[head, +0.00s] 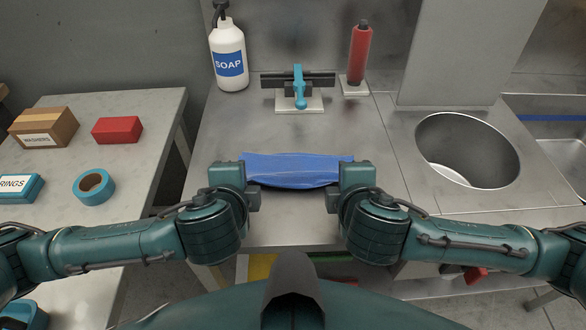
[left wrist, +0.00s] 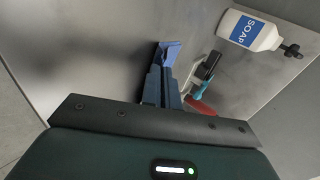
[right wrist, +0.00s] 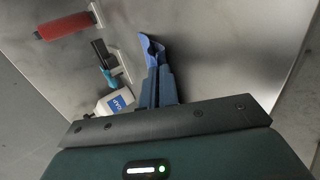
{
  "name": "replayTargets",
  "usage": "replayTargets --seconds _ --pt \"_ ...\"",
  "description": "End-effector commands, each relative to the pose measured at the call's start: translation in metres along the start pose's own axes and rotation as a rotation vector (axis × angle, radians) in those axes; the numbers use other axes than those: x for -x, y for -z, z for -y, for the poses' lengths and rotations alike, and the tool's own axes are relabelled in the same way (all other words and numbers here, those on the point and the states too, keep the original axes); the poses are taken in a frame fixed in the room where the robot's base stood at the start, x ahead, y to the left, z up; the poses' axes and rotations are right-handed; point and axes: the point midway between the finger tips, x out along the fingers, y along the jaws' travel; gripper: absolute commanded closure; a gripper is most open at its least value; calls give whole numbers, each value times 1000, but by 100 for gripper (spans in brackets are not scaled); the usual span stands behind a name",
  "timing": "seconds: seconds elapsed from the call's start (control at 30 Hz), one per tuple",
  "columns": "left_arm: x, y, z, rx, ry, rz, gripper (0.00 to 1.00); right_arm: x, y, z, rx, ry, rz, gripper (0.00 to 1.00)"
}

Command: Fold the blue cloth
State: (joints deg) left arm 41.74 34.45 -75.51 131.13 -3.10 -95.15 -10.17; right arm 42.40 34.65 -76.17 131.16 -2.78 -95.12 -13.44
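The blue cloth (head: 293,170) spans between my two grippers over the steel counter, in front of the blue-handled fixture. It looks like a wide strip with a slightly drooping, wrinkled lower edge. My left gripper (head: 243,184) is at its left end and my right gripper (head: 343,184) is at its right end. In the left wrist view, the fingers are together with a bit of cloth (left wrist: 170,51) at their tips. The right wrist view likewise shows cloth (right wrist: 153,50) at closed fingertips. The cloth's ends are partly hidden by the grippers. Whether its middle touches the counter is unclear.
A soap bottle (head: 229,55), a blue-handled fixture (head: 299,88) and a red cylinder on a stand (head: 358,52) stand at the back. A round basin opening (head: 467,150) lies to the right. A side table (head: 140,165) on the left holds boxes and a tape roll (head: 94,187).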

Motion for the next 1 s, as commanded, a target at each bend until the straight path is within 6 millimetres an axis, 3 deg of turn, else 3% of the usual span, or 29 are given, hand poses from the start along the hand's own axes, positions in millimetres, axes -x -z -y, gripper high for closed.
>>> replayTargets --seconds 0.37,0.83,1.0 --pt "1 0 -3 0 22 -1 100 1 0 3 1 -23 1 100" --pt "0 0 -3 0 22 -1 61 0 0 3 1 -22 1 61" --pt "7 1 4 2 22 -3 60 8 0 -5 -2 -23 -1 60"
